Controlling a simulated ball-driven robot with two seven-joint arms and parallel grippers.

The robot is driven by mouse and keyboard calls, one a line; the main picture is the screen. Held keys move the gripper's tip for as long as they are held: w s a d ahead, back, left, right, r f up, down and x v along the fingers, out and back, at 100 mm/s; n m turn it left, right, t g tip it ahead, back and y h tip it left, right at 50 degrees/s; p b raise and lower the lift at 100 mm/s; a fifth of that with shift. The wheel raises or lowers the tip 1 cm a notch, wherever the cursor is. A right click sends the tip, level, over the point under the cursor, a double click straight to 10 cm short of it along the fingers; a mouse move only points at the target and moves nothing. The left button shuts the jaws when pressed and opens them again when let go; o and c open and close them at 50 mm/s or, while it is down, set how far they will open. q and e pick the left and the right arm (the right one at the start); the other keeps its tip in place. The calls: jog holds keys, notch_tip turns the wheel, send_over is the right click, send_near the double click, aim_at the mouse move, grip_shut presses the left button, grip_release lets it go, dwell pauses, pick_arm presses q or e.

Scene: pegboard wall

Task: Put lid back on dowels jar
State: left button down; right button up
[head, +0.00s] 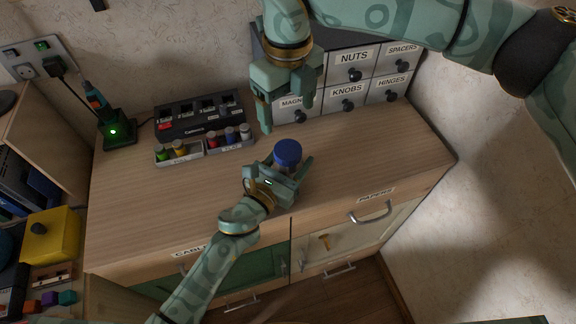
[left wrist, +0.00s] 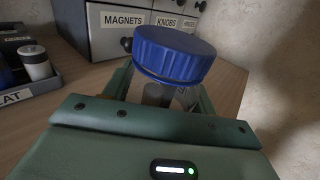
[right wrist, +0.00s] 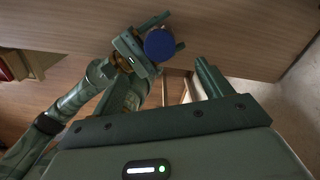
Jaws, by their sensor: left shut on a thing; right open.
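The jar (left wrist: 160,94) is clear glass with pale dowel-like pieces inside, near the front right of the bench top. A blue lid (head: 287,152) sits on its mouth; it also shows in the left wrist view (left wrist: 174,54) and the right wrist view (right wrist: 159,45). The lid looks slightly tilted in the left wrist view; I cannot tell whether it is fully seated. My left gripper (head: 282,174) is shut around the jar's body below the lid. My right gripper (head: 286,116) is open and empty, above and behind the jar, apart from the lid.
A drawer cabinet (head: 352,75) with labelled drawers stands behind the jar. The bench top (head: 385,145) is clear right of the jar. Drawers with handles are below its front edge.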

jog(key=shift+r, duration=0.85)
pick_arm(q)
jog(key=shift+c, duration=2)
grip_release()
jog(key=b+v, duration=0.1)
jog(key=v, duration=1.4)
jog(key=shift+f+b, duration=0.15)
jog(key=shift+b, duration=0.2)
jog(key=shift+s+a, duration=0.4)
jog(key=shift+s, duration=0.15)
pick_arm(e)
jog(key=shift+w+f, duration=0.15)
jog(key=shift+f, duration=1.05)
